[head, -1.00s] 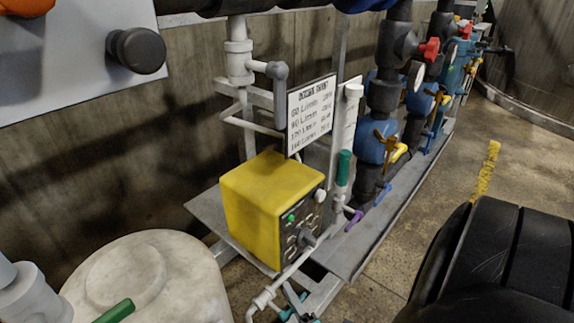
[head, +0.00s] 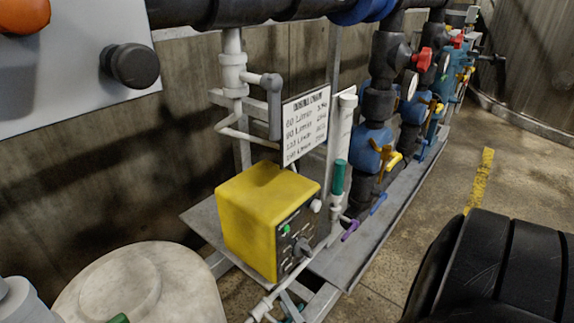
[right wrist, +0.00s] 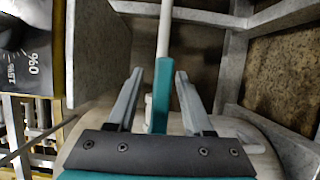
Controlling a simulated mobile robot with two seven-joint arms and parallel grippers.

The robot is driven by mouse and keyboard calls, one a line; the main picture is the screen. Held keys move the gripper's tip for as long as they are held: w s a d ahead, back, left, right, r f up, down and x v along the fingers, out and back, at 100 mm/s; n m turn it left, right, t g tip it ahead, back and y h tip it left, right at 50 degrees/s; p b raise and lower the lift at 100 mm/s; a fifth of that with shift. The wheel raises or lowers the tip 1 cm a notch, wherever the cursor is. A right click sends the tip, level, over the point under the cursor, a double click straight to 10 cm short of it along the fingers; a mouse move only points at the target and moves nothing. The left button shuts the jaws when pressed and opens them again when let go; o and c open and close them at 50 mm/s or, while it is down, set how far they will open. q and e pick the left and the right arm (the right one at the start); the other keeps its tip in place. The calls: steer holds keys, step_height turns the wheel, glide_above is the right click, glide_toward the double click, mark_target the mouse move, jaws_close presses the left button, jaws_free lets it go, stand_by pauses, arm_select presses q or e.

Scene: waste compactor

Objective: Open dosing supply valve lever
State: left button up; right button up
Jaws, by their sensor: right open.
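A green lever (right wrist: 161,100) stands upright in the picture of the right wrist view, with a pale pipe or rod running on above it. My right gripper (right wrist: 159,76) is open, with one grey jaw on each side of this lever. Gaps show between the jaws and the lever. In the head view only small teal parts of my right gripper (head: 291,312) show at the bottom edge, below the yellow dosing pump (head: 257,215); its jaws are mostly hidden there. My left gripper is not in view.
A pale tank (head: 140,285) stands left of the pump, with a green handle end (head: 118,318) at the bottom edge. A white pipe (head: 265,303) runs below the pump. A green-topped fitting (head: 338,178) and a purple lever (head: 350,231) are right of it. Open floor lies right.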

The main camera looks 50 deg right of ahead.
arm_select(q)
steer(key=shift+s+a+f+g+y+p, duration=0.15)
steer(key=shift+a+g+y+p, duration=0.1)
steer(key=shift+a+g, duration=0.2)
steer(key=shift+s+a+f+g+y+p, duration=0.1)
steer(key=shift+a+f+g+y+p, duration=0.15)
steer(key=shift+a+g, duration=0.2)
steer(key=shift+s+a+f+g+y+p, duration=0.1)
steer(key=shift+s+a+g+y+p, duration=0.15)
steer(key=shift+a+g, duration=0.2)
arm_select(e)
steer(key=v, duration=1.5)
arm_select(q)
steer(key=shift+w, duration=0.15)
arm_select(e)
steer(key=shift+s, duration=0.1)
